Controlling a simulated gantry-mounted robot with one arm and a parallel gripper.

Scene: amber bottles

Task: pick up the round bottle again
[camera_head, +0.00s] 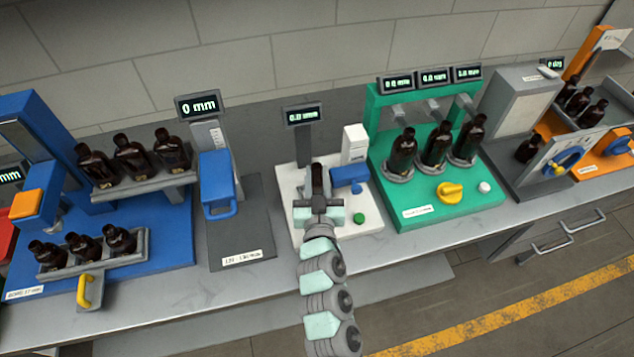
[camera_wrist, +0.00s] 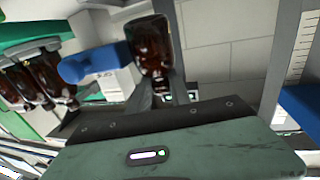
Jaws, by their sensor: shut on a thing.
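A dark amber bottle (camera_head: 317,177) is upright at the white station (camera_head: 286,180) in the middle of the bench. My gripper (camera_head: 318,200) is shut on it from the front. In the wrist view the bottle (camera_wrist: 150,47) rises between the fingers (camera_wrist: 166,94), and its neck end is near them. My gripper hides part of the bottle in the head view. I cannot tell whether its base touches the station.
The white station has a blue block (camera_head: 349,176) and a green button (camera_head: 359,218). The green station (camera_head: 440,205) at right holds three bottles. A blue clamp stand (camera_head: 217,183) is at left, with bottle racks (camera_head: 143,184) beyond. The bench's front edge is near my arm.

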